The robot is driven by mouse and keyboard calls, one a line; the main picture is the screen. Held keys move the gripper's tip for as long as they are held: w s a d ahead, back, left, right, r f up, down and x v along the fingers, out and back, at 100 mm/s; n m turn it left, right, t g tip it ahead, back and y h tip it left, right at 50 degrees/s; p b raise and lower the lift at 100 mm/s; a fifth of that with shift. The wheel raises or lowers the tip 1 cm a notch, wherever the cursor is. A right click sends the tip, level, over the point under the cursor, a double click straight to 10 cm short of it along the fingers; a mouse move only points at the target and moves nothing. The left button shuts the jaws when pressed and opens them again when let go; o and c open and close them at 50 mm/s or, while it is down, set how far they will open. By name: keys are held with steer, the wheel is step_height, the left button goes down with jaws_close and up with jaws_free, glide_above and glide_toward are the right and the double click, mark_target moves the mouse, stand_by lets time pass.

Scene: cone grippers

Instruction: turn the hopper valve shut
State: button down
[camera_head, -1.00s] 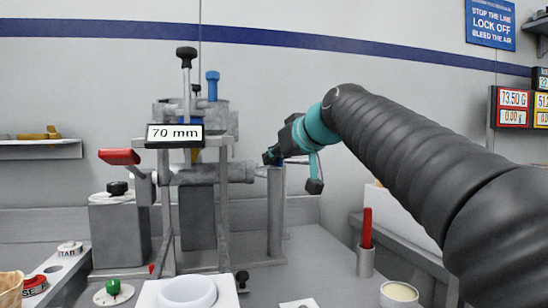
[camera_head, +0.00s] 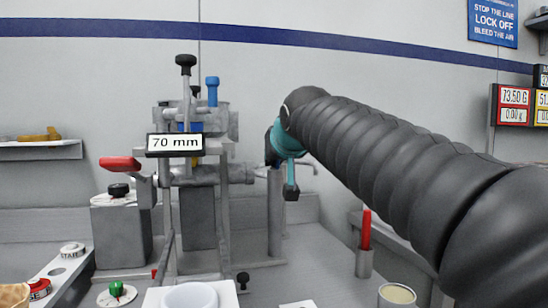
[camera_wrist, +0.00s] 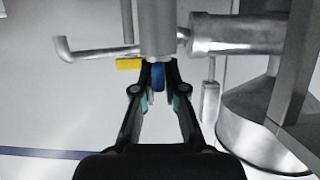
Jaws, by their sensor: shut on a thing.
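The filling machine (camera_head: 195,175) with its hopper stands left of centre in the head view. In the wrist view my gripper (camera_wrist: 158,82) is shut on a blue grip (camera_wrist: 158,76), which appears to be the valve's handle. The grip lies beside a grey cylinder (camera_wrist: 157,30). In the head view my gripper (camera_head: 272,150) is at the right side of the machine, above a grey post (camera_head: 275,215). The fingertips and the grip are mostly hidden there by my own wrist.
A 70 mm sign (camera_head: 175,143) and a red-handled lever (camera_head: 120,163) are on the machine's left. A red-handled tool stands in a holder (camera_head: 364,263) at the right, near a cream-filled cup (camera_head: 397,294). A white bowl (camera_head: 190,297) is in front. Steel pipework (camera_wrist: 235,32) is close to the gripper.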

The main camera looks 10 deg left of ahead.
steer(key=c, duration=1.2)
jaws_free()
steer(key=shift+c, duration=0.2)
steer(key=shift+s, duration=0.1)
steer(key=v, duration=1.1)
steer(key=shift+s+d+r, duration=0.2)
steer(key=shift+s+r, duration=0.05)
steer(key=shift+s, duration=0.05)
steer(key=shift+s, duration=0.1)
